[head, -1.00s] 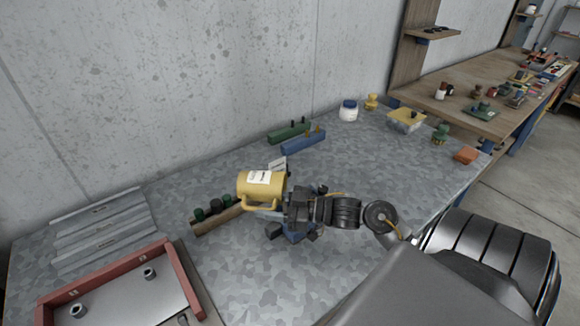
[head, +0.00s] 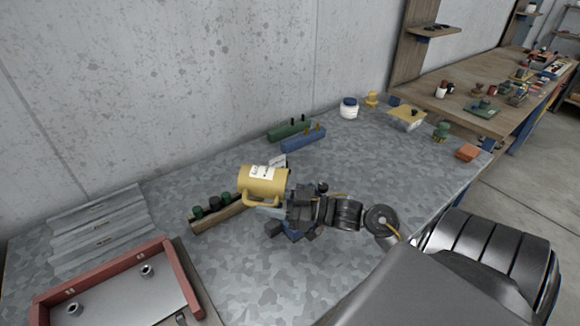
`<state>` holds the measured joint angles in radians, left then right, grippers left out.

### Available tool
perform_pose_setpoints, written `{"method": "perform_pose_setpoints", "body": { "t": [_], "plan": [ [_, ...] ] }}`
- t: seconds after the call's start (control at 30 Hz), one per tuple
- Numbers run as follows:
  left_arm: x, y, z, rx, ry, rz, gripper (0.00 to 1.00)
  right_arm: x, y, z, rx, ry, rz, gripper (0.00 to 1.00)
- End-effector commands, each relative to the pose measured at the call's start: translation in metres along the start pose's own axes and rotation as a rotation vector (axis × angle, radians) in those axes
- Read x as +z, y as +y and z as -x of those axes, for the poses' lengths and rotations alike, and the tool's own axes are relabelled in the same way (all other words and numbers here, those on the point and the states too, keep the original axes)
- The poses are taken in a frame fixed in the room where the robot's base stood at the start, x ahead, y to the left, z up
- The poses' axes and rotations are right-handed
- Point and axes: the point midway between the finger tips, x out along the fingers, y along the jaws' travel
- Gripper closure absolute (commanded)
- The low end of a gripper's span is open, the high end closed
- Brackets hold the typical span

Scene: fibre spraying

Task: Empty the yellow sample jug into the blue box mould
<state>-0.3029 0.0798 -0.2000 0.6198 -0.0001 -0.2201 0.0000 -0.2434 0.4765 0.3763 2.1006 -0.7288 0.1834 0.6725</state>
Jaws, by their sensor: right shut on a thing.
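The yellow sample jug (head: 262,182) with a white label is in the middle of the head view, tipped well over on its side, its handle toward the picture's bottom. My right gripper (head: 281,198) is shut on it and holds it over the table. I cannot see into the jug or tell what is in it. A blue part (head: 296,237) shows low beneath my right gripper, mostly hidden; I cannot tell whether it is the blue box mould. My left gripper is not in view.
A wooden rack (head: 218,217) with dark green knobs lies just left of the jug. A red-framed tray (head: 172,266) is at the lower left. Green (head: 289,131) and blue (head: 303,140) blocks with pegs lie behind.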

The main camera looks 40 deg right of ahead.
Motion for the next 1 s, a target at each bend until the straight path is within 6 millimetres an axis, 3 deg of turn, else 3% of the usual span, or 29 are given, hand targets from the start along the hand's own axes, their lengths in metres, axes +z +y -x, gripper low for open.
{"method": "perform_pose_setpoints", "body": {
  "t": [1.0],
  "plan": [
    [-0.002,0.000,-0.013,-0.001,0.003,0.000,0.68,-0.003,0.001,0.006,0.003,0.114,-0.002,1.00]
  ]
}}
